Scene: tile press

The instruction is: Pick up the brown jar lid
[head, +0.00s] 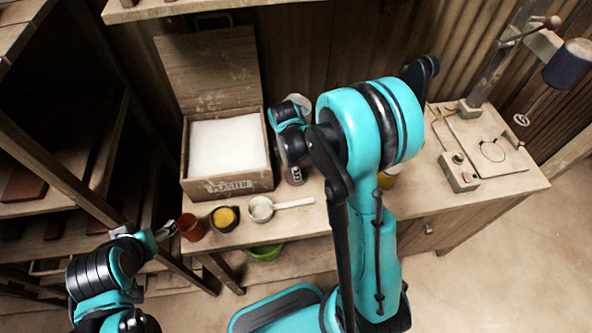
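I cannot make out a brown jar lid for certain; my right arm hides the middle of the bench. A small reddish-brown cup-like thing (190,227) stands at the bench's front left corner. My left gripper (166,232) is just left of it, seen small and from behind, and I cannot tell whether its fingers are open. My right arm reaches over the bench, with its wrist end near a grey cylindrical container (296,175). The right gripper's fingers are hidden or too unclear to read.
An open wooden plaster box (228,186) with white contents stands at the back left. In front are a dark bowl of yellow powder (225,218) and a white long-handled scoop (263,208). A control box (459,172) and press stand at the right. Shelving (60,175) borders the left.

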